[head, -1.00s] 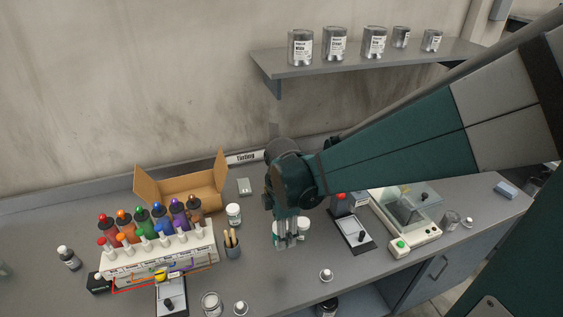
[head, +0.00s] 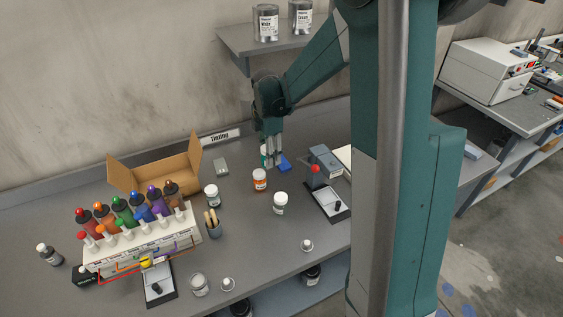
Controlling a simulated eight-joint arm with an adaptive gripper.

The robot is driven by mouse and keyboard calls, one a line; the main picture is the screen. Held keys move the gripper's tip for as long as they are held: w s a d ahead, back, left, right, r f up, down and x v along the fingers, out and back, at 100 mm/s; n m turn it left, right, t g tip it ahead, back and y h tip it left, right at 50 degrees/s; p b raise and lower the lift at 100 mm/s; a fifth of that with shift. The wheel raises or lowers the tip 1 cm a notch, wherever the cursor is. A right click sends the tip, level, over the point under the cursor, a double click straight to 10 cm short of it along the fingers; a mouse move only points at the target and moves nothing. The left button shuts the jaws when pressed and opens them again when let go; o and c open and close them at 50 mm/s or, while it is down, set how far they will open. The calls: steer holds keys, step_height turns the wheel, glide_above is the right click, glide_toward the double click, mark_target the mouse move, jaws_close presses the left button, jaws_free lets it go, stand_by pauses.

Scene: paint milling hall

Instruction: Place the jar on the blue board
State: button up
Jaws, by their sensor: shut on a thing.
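The fingers hide much of this jar.
A jar with an orange label (head: 260,179) and a white jar (head: 280,204) stand in front of the gripper. An open cardboard box (head: 160,170) and a bottle rack (head: 140,240) are left.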

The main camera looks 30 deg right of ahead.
steer(key=w+d+f+p, duration=0.1)
steer(key=w+d+f, duration=0.1)
steer(key=w+d, duration=0.8)
steer(key=shift+w+d+n, duration=0.2)
steer(key=shift+d+n, duration=0.1)
steer(key=shift+d, duration=0.1)
steer(key=shift+f, duration=3.05)
steer(key=shift+f, duration=1.9)
steer(key=shift+f, duration=0.15)
steer(key=o, duration=1)
